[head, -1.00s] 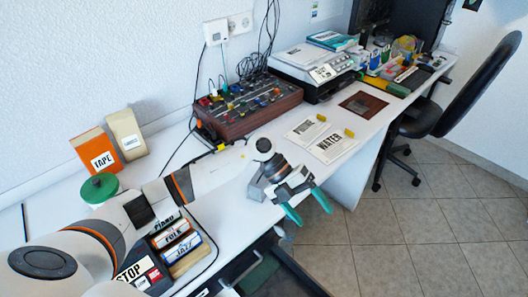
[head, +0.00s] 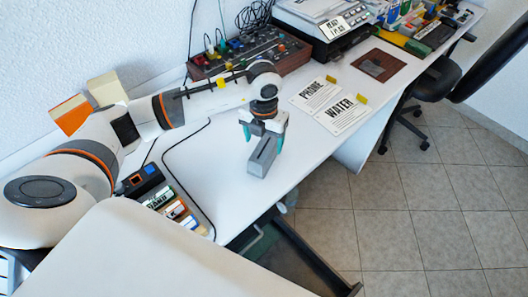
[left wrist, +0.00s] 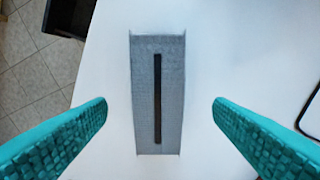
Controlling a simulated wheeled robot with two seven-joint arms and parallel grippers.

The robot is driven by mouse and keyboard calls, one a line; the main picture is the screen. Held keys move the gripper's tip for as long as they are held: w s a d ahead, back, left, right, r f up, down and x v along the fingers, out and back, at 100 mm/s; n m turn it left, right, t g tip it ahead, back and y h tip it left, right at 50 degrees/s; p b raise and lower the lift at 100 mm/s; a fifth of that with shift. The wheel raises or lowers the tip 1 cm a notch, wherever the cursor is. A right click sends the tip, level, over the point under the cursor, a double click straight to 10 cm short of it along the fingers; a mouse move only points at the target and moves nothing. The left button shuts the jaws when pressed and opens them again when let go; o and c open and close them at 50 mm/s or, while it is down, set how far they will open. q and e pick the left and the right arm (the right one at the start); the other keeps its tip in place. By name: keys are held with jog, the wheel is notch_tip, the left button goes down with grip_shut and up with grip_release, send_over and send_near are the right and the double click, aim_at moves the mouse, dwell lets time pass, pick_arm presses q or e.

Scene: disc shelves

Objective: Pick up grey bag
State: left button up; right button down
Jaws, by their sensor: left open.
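The grey bag (head: 262,158) is a small upright grey block on the white table near its front edge. In the left wrist view the bag (left wrist: 146,95) is seen from above, with a long dark slot down its middle. My left gripper (head: 263,138) points down over the bag. Its teal fingers (left wrist: 160,106) are open, one on each side of the bag, with white table showing between each finger and the bag. My right gripper is not in view.
Cards marked PHONE (head: 312,95) and WATER (head: 342,114) lie to the right, with a brown plate (head: 373,67) beyond. A control box with knobs (head: 240,57) stands behind. A rack of small labelled boxes (head: 172,207) and a black cable are left of the bag.

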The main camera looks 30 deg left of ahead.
aim_at(264, 148)
pick_arm(q)
notch_tip(264, 148, down, 4)
jog(key=shift+s+d+f, duration=0.1)
jog(key=c, duration=1.1)
